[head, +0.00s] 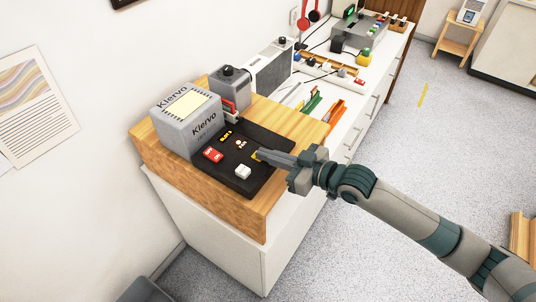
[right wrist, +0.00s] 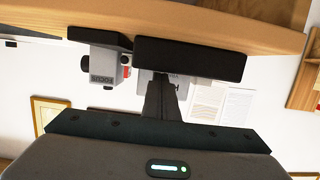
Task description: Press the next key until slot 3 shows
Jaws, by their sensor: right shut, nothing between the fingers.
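A grey Kiervo box (head: 187,118) with a pale yellow panel (head: 189,104) on top stands on a wooden board. No slot number is readable. A black key panel (head: 270,180) lies in front of it, with a red key (head: 213,154), a white key (head: 243,172) and small yellow and pale marks. In the right wrist view the fingers (right wrist: 162,85) point towards the dark panel (right wrist: 190,60). My left gripper is out of view.
A second grey device (head: 230,90) and a white unit (head: 273,68) stand behind the box. The wooden board (head: 155,155) sits on a white cabinet (head: 222,225). Green and orange items (head: 334,115) lie farther along the counter. The floor at right is mostly open.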

